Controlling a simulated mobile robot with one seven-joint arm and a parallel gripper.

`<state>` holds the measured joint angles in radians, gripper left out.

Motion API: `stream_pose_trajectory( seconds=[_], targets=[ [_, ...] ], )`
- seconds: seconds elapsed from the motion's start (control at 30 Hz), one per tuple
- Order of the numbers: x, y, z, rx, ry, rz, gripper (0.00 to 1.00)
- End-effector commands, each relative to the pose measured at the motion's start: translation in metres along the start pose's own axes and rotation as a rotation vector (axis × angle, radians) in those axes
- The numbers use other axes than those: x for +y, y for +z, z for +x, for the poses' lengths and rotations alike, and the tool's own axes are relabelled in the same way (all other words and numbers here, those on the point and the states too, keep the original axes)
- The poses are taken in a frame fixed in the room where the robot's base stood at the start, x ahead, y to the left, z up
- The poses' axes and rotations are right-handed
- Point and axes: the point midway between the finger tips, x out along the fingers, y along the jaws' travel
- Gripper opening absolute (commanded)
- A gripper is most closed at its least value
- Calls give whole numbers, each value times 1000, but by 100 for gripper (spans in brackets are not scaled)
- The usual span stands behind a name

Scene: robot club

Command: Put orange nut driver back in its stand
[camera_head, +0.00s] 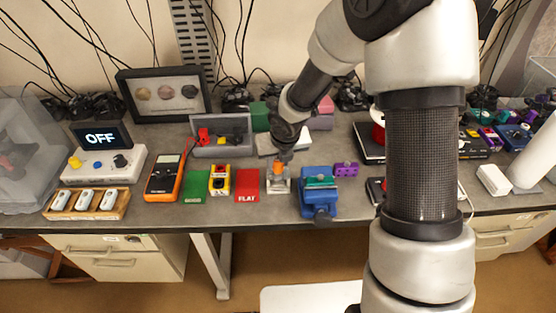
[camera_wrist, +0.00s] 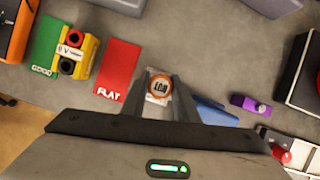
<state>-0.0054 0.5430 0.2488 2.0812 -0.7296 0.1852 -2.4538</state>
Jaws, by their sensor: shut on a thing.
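The orange nut driver (camera_head: 278,169) is in my gripper (camera_head: 282,160), low over the bench. In the wrist view I look down on its round, lettered orange-rimmed end (camera_wrist: 159,87), between the two fingers of my gripper (camera_wrist: 160,92). The fingers are shut on it. A small light grey stand (camera_head: 279,186) is directly below, between the red FLAT mat and the blue vise. In the wrist view the stand is mostly hidden by the driver and fingers. I cannot tell whether the driver's lower end is inside the stand.
The red FLAT mat (camera_head: 247,186) lies close left, with a yellow battery block (camera_head: 219,181) and green mat (camera_head: 195,187) beyond. The blue vise (camera_head: 318,194) stands close right, and a purple block (camera_head: 346,169) is past it. A grey bin (camera_head: 221,149) is behind.

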Motion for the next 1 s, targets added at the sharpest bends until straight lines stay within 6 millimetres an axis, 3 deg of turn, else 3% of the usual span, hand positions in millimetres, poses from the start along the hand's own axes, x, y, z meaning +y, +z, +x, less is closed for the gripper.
stream_pose_trajectory(
  seconds=[1.0],
  targets=[
    [0,-3,9,0,4,-9,6]
  ],
)
